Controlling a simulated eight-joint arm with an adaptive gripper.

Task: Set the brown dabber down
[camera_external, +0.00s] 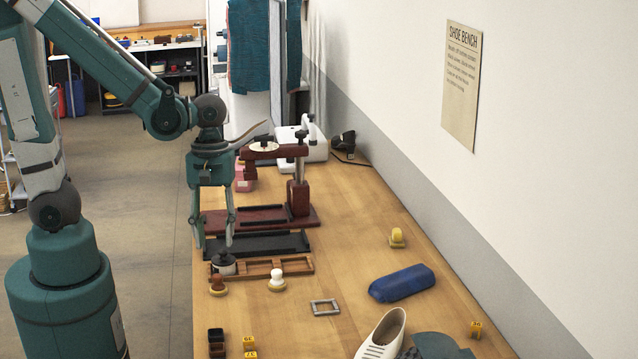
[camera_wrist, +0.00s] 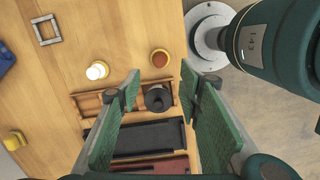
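The brown dabber (camera_external: 217,285) stands on the wooden bench at its left edge, in front of the slotted wooden tray (camera_external: 291,267). In the wrist view the brown dabber (camera_wrist: 160,58) shows as a round brown top on a pale base, just beyond my fingertips. My gripper (camera_external: 214,246) is open and empty, pointing down above the left end of the tray. The wrist view shows its green finger pads (camera_wrist: 161,74) wide apart. A black-knobbed dabber (camera_external: 223,263) sits at the tray's left end, below and between the fingers, with no visible contact.
A white-topped dabber (camera_external: 277,279) stands right of the brown one. Behind the tray are a black tray (camera_external: 270,244) and a dark red press (camera_external: 299,198). A square metal frame (camera_external: 325,307), blue case (camera_external: 402,283) and yellow dabber (camera_external: 397,237) lie right, with bare bench between.

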